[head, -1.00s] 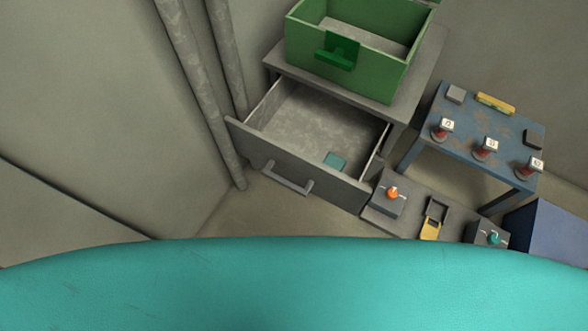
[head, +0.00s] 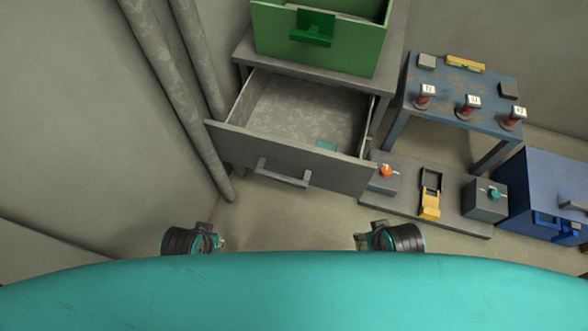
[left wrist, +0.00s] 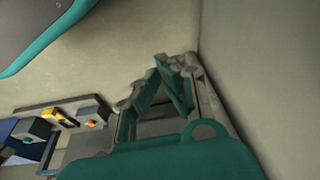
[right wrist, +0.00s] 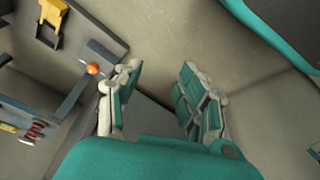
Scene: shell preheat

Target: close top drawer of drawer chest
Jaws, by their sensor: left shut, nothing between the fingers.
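The grey drawer chest (head: 392,75) stands against the back wall. Its top drawer (head: 285,158) is pulled well out, with a bar handle (head: 283,174) on its front. A flat teal piece (head: 326,146) lies inside near the front right. My right gripper (right wrist: 160,78) has its fingers spread apart and empty in the right wrist view. In the head view the right arm's end (head: 392,238) is in front of the drawer, to its right and apart from it. My left gripper (left wrist: 168,62) is shut and empty. Its arm end (head: 190,240) is in front and to the left.
A green box (head: 315,50) stands on the chest. Pipes (head: 180,90) run along the left. On the right are a blue table (head: 450,96), a low grey board (head: 410,203) with switches, and a blue cabinet (head: 535,195). The floor before the drawer is clear.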

